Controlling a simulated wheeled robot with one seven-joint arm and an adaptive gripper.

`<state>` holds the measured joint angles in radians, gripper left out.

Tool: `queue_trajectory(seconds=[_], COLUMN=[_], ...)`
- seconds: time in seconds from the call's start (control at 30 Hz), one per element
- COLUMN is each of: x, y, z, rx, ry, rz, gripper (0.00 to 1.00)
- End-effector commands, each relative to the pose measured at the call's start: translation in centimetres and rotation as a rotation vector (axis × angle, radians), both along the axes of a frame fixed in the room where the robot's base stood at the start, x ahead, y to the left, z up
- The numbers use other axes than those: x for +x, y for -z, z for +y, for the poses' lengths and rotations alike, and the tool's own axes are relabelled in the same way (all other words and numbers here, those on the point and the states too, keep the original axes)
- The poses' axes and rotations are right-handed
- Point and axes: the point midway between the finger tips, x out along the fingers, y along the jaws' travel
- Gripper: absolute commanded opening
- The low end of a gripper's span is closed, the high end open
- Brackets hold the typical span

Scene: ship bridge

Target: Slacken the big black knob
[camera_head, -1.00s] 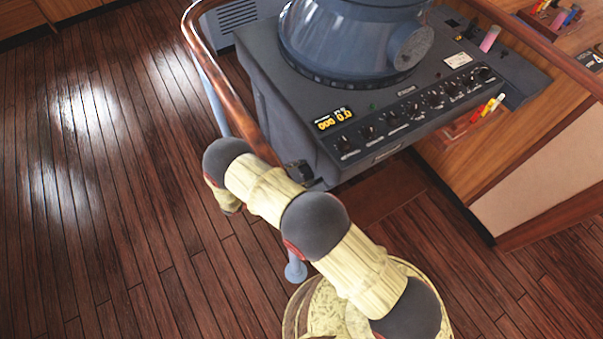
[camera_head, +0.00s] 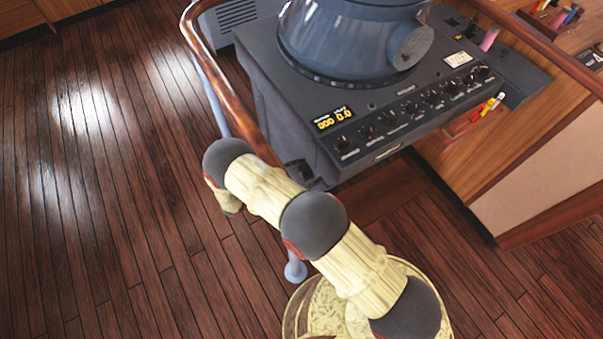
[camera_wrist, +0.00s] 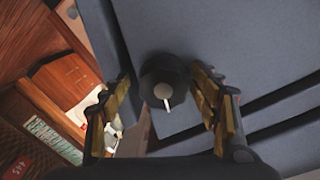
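The big black knob (camera_wrist: 156,72) shows near the middle of the wrist view, with a pale pointer line on its face. It sits on a flat blue-grey panel (camera_wrist: 225,45). My gripper (camera_wrist: 162,92) is open, with one yellowish finger on each side of the knob. A gap shows between the knob and each finger, so I see no grip on it. In the head view my arm reaches to the near left corner of the grey console (camera_head: 330,165). A small dark shape (camera_head: 299,171) is there; I cannot tell whether it is knob or gripper.
A row of small black knobs (camera_head: 432,98) and a yellow digital readout (camera_head: 333,118) are on the console top, below a large glassy dome (camera_head: 345,40). A wooden handrail (camera_head: 245,125) runs along the console's left side. Open plank floor (camera_head: 110,210) lies left.

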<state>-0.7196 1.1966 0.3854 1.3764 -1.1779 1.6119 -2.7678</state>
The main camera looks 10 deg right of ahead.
Motion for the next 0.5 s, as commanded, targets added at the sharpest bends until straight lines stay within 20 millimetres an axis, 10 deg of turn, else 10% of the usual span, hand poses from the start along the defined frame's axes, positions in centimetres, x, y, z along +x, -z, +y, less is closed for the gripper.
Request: queue_trajectory(seconds=[0.5], x=[-0.2], y=[-0.3], z=[1.8], rx=[0.002], ry=[-0.006], rz=[-0.007], gripper=[0.64])
